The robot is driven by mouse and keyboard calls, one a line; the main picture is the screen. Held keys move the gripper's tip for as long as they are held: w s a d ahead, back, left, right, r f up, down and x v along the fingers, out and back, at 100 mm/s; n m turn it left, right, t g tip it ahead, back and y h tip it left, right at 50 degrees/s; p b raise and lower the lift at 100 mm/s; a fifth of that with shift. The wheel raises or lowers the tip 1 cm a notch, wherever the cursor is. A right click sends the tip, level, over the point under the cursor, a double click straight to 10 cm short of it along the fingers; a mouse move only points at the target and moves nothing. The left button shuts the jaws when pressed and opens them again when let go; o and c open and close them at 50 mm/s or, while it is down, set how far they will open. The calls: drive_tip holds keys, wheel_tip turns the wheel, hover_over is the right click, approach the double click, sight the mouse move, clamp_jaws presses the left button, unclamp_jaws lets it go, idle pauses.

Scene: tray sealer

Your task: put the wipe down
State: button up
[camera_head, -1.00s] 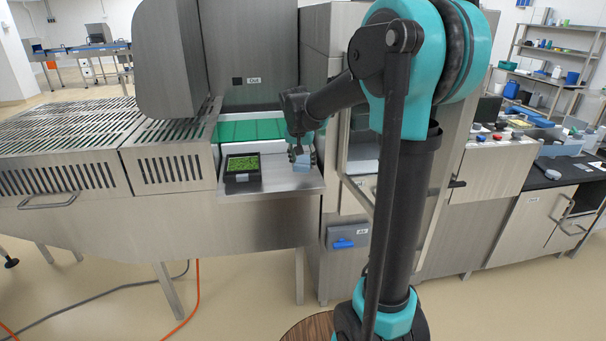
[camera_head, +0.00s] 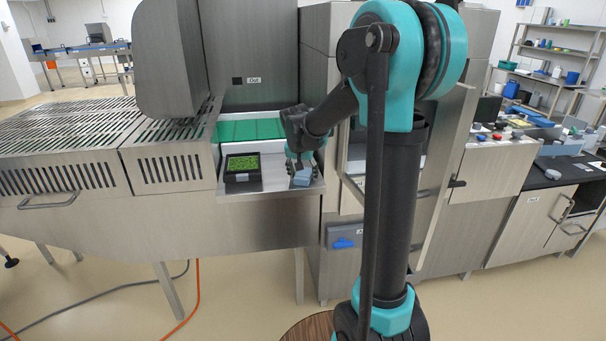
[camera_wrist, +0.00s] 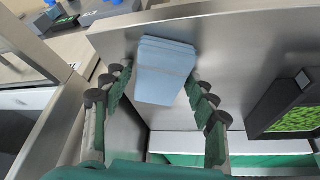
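The wipe (camera_head: 302,178) is a light blue folded cloth at the right end of the steel ledge, and it appears to lie flat on it. In the wrist view the wipe (camera_wrist: 165,70) lies just past and between the fingertips. My gripper (camera_head: 301,167) is right above it in the head view. In the wrist view my gripper (camera_wrist: 155,88) has its fingers spread, with a clear gap on the left of the wipe and a small one on the right. The wipe's underside is hidden.
A black tray of green contents (camera_head: 243,167) sits on the ledge (camera_head: 271,184) to the left of the wipe. A green belt (camera_head: 248,130) runs behind the ledge. An open door frame (camera_head: 352,190) stands close on the right.

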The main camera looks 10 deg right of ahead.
drive_tip(key=shift+o, duration=0.3)
drive_tip(key=v, duration=1.2)
drive_tip(key=s+d+f+n, duration=0.2)
drive_tip(key=s+f, duration=0.8)
drive_tip(key=s, duration=0.3)
drive_tip(key=s+d+f+n+y, duration=0.1)
drive_tip(key=s+d+f+n, duration=0.1)
drive_tip(key=s+f, duration=0.9)
drive_tip(key=shift+s+d+f+y, duration=0.2)
drive_tip(key=shift+s+d+y, duration=0.1)
drive_tip(key=shift+s+d, duration=0.55)
